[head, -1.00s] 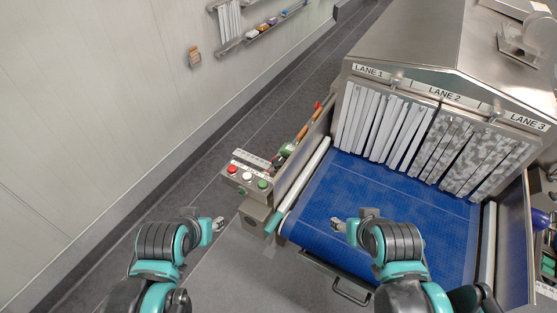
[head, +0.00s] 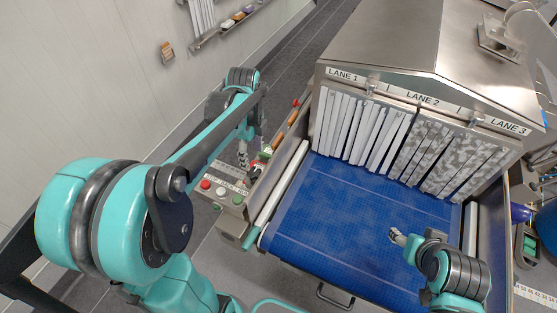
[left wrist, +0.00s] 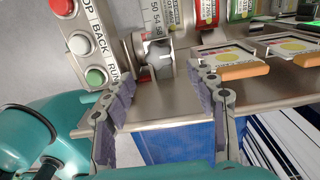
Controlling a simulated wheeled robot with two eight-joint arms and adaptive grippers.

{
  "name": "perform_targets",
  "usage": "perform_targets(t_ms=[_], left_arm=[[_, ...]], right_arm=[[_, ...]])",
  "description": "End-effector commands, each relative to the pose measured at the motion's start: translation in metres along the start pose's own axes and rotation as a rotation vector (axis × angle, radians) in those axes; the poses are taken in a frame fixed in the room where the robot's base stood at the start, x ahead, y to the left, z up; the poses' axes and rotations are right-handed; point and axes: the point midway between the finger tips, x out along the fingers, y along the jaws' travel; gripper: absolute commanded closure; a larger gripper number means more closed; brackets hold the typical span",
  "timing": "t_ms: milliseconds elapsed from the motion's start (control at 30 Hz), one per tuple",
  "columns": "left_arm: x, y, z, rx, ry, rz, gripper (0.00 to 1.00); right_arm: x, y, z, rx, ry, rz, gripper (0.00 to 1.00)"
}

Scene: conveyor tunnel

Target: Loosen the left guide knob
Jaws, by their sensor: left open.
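My left gripper (head: 243,158) is beside the conveyor's left side, near the control box. In the left wrist view its two fingers (left wrist: 162,98) are spread with a gap between them. A pale metallic round part (left wrist: 158,62), apparently the left guide knob, shows just beyond that gap, beside a numbered scale (left wrist: 155,18). The fingers look apart from it. In the head view the arm and gripper hide the knob or leave it too small to make out. My right gripper (head: 397,237) hangs over the blue belt; its fingers are too small to read.
A control box (head: 220,193) with red, white and green buttons stands close to the left gripper; its buttons show in the left wrist view (left wrist: 80,43). The left guide rail (head: 277,190) runs along the blue belt (head: 340,205). Strip curtains (head: 360,125) hang at the tunnel mouth.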

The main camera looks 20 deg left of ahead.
Motion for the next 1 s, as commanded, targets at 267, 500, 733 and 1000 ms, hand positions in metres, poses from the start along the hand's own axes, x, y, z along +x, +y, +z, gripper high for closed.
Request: perform_targets(t_ms=[267, 500, 733, 1000], left_arm=[[0.035, -0.001, 0.001, 0.022, 0.002, 0.006, 0.43], [0.070, -0.001, 0.001, 0.021, 0.002, 0.005, 0.43], [0.079, 0.000, 0.001, 0.020, 0.002, 0.005, 0.43], [0.078, 0.000, 0.001, 0.020, 0.001, 0.005, 0.70]], right_arm=[[0.005, 0.000, 0.004, 0.000, 0.000, 0.000, 0.43], [0.009, 0.000, 0.006, 0.000, 0.000, 0.000, 0.43], [0.009, 0.000, 0.007, 0.000, 0.000, 0.000, 0.43], [0.009, 0.000, 0.007, 0.000, 0.000, 0.000, 0.43]])
